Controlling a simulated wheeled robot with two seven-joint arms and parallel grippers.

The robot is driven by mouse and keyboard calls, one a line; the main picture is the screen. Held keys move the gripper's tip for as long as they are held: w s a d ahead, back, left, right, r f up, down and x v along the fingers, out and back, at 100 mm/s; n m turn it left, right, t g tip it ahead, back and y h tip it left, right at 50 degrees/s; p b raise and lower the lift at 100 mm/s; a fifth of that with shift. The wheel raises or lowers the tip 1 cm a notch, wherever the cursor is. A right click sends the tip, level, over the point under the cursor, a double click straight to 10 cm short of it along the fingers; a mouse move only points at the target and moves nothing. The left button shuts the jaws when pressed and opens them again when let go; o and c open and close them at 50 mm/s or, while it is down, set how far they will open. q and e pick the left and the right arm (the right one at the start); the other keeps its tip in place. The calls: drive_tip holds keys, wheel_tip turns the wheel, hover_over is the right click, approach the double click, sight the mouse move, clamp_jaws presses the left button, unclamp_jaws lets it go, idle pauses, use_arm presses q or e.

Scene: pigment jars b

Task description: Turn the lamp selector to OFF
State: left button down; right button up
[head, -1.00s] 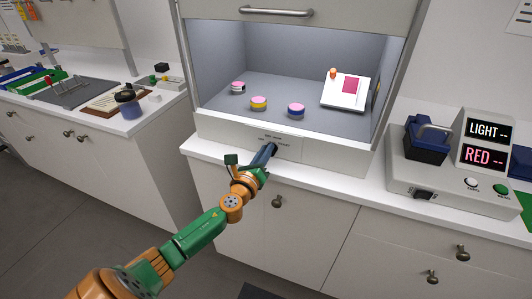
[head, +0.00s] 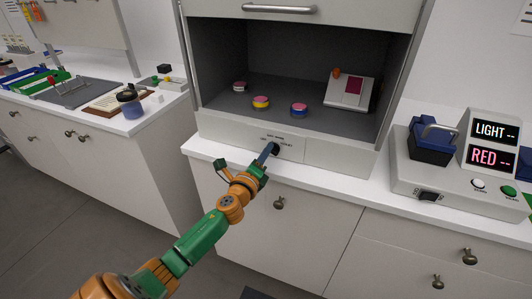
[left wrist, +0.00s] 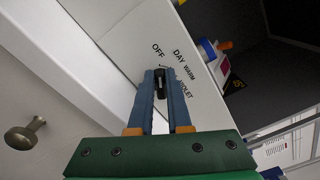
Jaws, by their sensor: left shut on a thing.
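The lamp selector is a small black knob (left wrist: 161,82) on the white front panel (head: 225,134) below the viewing booth (head: 230,60). My left gripper (head: 271,149) reaches it from the front left. In the left wrist view the two blue fingers of the gripper (left wrist: 163,98) are closed on the knob's sides. Labels OFF, DAY, WARM and a partly covered VIOLET are printed around it. The knob's long axis points up the picture, towards the OFF label (left wrist: 158,50). The booth interior is dark grey and unlit. My right gripper is not in view.
In the booth stand several jars, including a yellow-banded one (head: 261,103) and a blue one (head: 299,110), beside a tilted white stand (head: 340,90). A meter reading LIGHT and RED (head: 494,138) stands on the right counter. A side bench (head: 150,122) is at left.

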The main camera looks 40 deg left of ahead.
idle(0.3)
use_arm(q)
drive_tip(key=c, duration=0.9)
unclamp_jaws()
drive_tip(key=shift+o, duration=0.2)
drive_tip(key=v, duration=0.7)
